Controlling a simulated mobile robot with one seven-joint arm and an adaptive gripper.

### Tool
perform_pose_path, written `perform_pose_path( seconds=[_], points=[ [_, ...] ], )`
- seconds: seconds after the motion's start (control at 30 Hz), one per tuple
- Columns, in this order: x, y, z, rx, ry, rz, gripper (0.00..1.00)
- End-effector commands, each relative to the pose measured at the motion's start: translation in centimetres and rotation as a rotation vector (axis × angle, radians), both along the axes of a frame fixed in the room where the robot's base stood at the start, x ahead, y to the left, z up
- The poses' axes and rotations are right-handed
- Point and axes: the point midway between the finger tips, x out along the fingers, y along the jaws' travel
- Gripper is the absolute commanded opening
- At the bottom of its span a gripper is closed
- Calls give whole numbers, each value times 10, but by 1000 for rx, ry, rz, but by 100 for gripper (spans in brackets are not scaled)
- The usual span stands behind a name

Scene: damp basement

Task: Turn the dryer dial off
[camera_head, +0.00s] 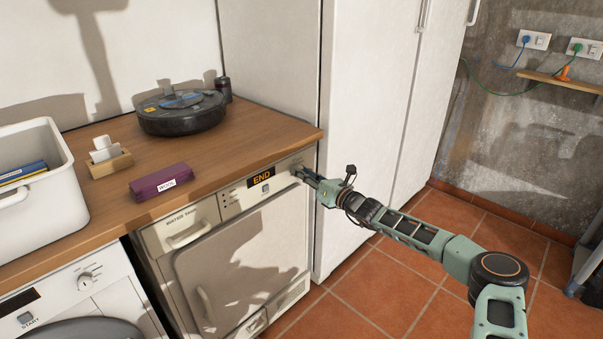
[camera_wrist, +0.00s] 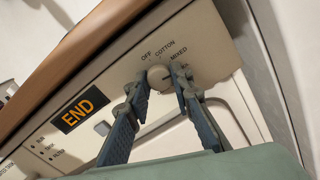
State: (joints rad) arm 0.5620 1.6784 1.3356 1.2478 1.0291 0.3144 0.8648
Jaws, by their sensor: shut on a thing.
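The dryer (camera_head: 240,245) stands under the wooden counter, its display (camera_head: 261,177) lit with "END". Its dial (camera_wrist: 158,76) is a pale round knob on the panel in the wrist view, with the labels OFF, COTTON and MIXED around its upper side. I cannot tell which label it points at. My gripper (camera_wrist: 157,82) is at the dial, one finger on each side, shut on it. In the head view my gripper (camera_head: 304,174) reaches the right end of the dryer panel and hides most of the dial.
A washer (camera_head: 85,290) stands left of the dryer. A tall white cabinet (camera_head: 365,90) is close on the right. Tiled floor is open beyond it.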

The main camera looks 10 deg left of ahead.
Motion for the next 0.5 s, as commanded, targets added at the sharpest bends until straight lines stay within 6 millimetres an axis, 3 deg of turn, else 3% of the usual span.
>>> perform_pose_path(
  seconds=[0.5],
  points=[
    [2,-2,-3,-304,-388,-1,0]
  ],
)
